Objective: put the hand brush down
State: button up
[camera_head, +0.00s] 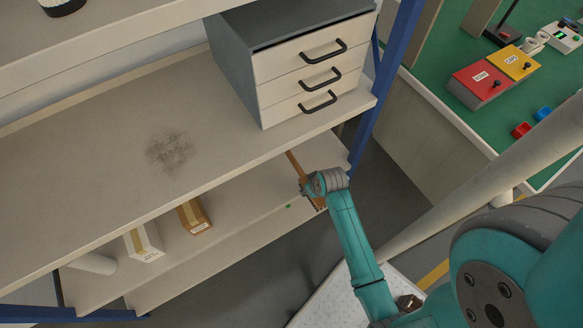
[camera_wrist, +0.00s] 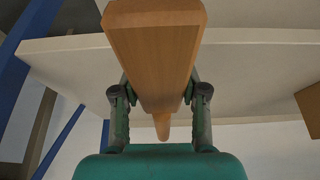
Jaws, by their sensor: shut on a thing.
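The hand brush (camera_head: 293,162) is a long brown wooden piece. In the head view it shows beside my gripper (camera_head: 308,187), near the right end of the lower shelf board (camera_head: 250,195). Part of it is hidden by my gripper and wrist. In the wrist view the brush's wooden body (camera_wrist: 155,50) fills the upper middle, with its narrow end pointing down the picture. My gripper (camera_wrist: 158,88) is shut on it, one finger on each side. I cannot tell whether the brush touches the shelf board.
A dark smudge (camera_head: 170,152) marks the upper board. A drawer unit (camera_head: 315,65) stands at its right end, by a blue post (camera_head: 385,75). A brown box (camera_head: 194,215) and a white box (camera_head: 143,242) sit on the lower board. Bare board lies between the brown box and my gripper.

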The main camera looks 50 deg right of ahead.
send_over(290, 169)
jog(key=s, duration=0.1)
jog(key=shift+s+a, duration=0.1)
jog(key=shift+s, duration=0.05)
jog(key=shift+f, duration=1.75)
jog(key=o, duration=1.1)
jog(key=shift+f, duration=0.15)
